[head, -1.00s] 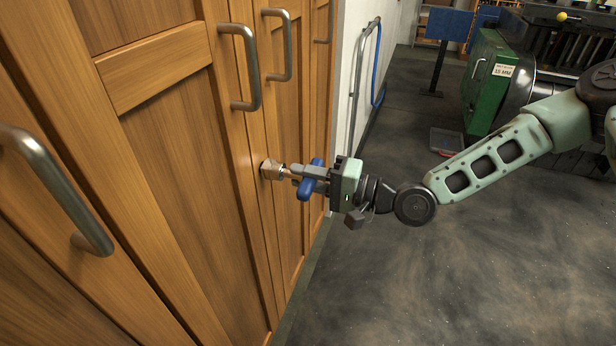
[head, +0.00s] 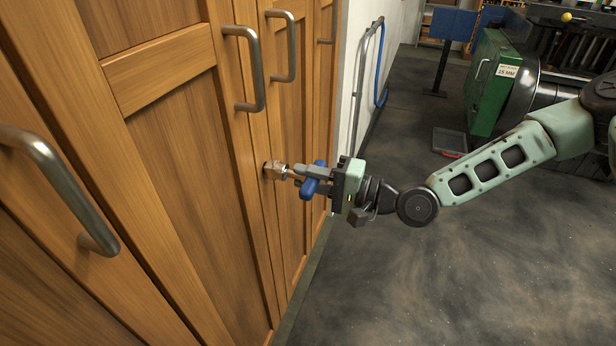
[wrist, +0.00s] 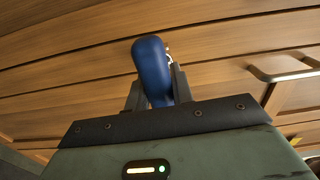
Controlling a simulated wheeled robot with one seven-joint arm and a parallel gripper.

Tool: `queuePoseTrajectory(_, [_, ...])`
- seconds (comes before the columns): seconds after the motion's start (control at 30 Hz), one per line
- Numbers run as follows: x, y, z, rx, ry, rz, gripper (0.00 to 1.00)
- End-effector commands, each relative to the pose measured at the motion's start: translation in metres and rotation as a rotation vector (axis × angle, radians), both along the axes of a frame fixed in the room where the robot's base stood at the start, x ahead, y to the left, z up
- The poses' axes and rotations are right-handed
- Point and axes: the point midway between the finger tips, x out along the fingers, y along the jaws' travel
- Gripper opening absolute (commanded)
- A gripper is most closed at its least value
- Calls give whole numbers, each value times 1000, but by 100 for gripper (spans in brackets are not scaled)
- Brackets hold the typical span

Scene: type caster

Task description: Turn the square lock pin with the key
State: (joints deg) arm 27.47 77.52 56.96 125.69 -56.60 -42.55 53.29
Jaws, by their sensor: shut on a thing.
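The key has a blue handle (head: 314,179) and a metal shaft that points left toward the cabinet. My gripper (head: 305,178) is shut on the blue handle. The handle also shows in the wrist view (wrist: 152,72), upright between the two fingers. The key's metal end meets a small metallic lock fitting (head: 274,169) on the wooden cabinet face. The square pin itself is hidden at that end, so I cannot tell how deep the key sits.
Wooden cabinet doors (head: 180,150) with metal bar handles (head: 247,68) fill the left side. Another bar handle (head: 70,190) juts out nearer to me. A green cabinet (head: 490,85) stands at the back right.

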Motion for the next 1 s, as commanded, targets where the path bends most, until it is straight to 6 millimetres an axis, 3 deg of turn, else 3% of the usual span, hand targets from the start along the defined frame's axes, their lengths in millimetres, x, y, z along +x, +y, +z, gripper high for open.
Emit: queuePoseTrajectory(1.0, [-12,-36,0,0,1,-3,0])
